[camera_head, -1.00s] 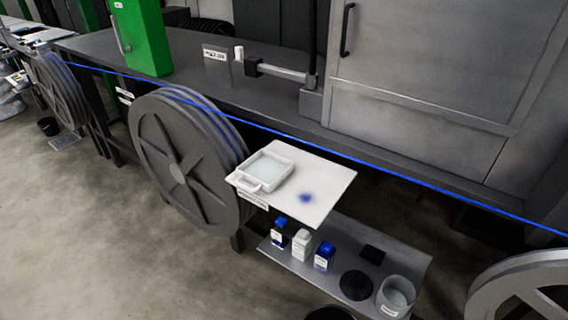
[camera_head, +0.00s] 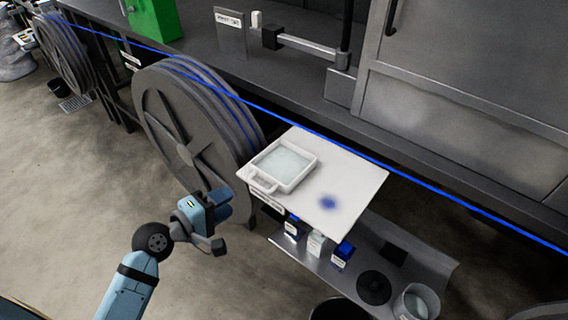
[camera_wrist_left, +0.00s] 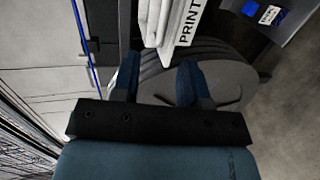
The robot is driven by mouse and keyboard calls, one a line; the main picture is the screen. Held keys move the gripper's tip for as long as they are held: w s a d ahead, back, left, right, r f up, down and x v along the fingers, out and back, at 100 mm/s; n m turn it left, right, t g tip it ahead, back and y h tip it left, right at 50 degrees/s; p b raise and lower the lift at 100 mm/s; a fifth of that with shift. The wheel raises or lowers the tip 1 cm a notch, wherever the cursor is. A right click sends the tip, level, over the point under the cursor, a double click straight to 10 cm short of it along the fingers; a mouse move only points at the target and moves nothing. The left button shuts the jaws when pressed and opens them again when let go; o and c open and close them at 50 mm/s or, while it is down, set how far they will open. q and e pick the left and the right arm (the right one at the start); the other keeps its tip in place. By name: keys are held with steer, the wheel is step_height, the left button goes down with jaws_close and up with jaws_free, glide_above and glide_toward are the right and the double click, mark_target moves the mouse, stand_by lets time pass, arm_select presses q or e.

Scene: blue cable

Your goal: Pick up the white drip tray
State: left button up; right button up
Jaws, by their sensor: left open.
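The white drip tray (camera_head: 284,166) is a shallow square tray with a raised rim and a loop handle at its front left. It sits on the left part of a white shelf board (camera_head: 350,181). My left gripper (camera_head: 226,222) is in front and left of the tray, apart from it and empty. In the left wrist view my two blue fingers (camera_wrist_left: 157,80) are spread open. A white edge (camera_wrist_left: 160,22) and a label reading "PRINT" (camera_wrist_left: 189,22) show just beyond them. My right gripper does not show.
A taut blue cable (camera_head: 330,140) runs behind the board. A large grey reel (camera_head: 185,140) stands close left of it. A lower shelf holds small bottles (camera_head: 316,243), a black disc (camera_head: 374,287) and a clear cup (camera_head: 418,300). The floor at front left is clear.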

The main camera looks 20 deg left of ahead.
arm_select(q)
steer(key=p+x, duration=0.1)
steer(key=x, duration=0.7)
steer(key=shift+w+f+p, duration=0.25)
steer(key=shift+w+p, duration=0.15)
steer(key=shift+s, duration=0.1)
steer(key=shift+c, duration=1.1)
jaws_close()
